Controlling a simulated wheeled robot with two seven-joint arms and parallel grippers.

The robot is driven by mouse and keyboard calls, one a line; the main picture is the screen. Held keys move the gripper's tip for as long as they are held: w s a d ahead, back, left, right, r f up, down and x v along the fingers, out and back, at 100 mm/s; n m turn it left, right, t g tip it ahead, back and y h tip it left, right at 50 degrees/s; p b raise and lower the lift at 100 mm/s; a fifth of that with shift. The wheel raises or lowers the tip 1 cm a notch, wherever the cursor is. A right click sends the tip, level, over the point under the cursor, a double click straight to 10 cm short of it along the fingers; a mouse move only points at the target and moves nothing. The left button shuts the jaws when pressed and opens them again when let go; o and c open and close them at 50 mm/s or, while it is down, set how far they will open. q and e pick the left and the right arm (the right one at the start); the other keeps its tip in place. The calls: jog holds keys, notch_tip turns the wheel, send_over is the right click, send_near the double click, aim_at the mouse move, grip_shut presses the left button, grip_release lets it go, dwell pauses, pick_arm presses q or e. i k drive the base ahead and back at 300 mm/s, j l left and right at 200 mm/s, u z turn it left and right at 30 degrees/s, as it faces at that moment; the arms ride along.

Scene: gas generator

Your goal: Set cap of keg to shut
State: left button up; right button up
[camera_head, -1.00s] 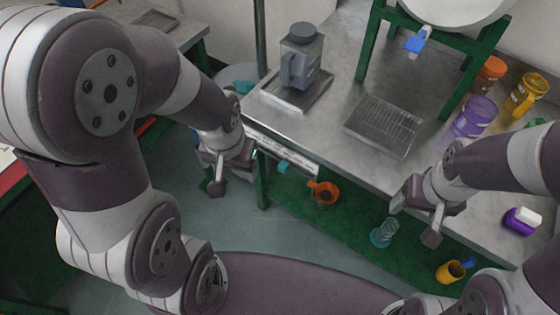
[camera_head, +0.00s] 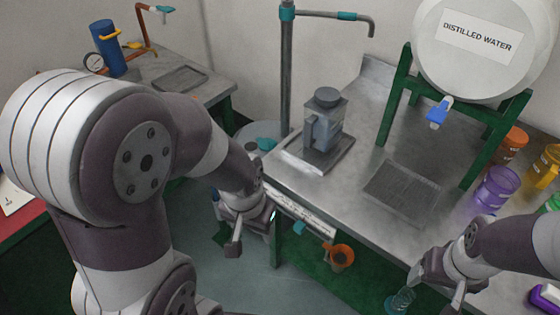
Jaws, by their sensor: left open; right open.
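The white keg (camera_head: 472,50), labelled "DISTILLED WATER", lies on a green stand (camera_head: 480,130) on the metal counter at the upper right. A blue tap (camera_head: 438,113) is on its front. The top of the keg is cut off by the picture edge, and I cannot make out a separate cap on it. My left gripper (camera_head: 240,232) is open and empty at the counter's left front corner, well away from the keg. My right gripper (camera_head: 438,284) is open and empty by the counter's front edge, below the keg and apart from it.
A grey lidded jug (camera_head: 323,120) stands on a metal plate. A drain grate (camera_head: 400,190) lies below the tap. Purple (camera_head: 497,188) and orange (camera_head: 511,145) jugs stand at right. A grey pipe (camera_head: 287,70) rises behind. The counter between jug and grate is clear.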

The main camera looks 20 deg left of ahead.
aim_at(267, 145)
jog(key=i+j+z, duration=0.1)
jog(key=z, duration=0.3)
jog(key=j+z, duration=0.2)
jog(key=z, duration=0.2)
jog(key=i+j+z, duration=0.25)
jog(key=j, duration=0.7)
jog(key=j+z, duration=0.2)
jog(key=j, duration=0.7)
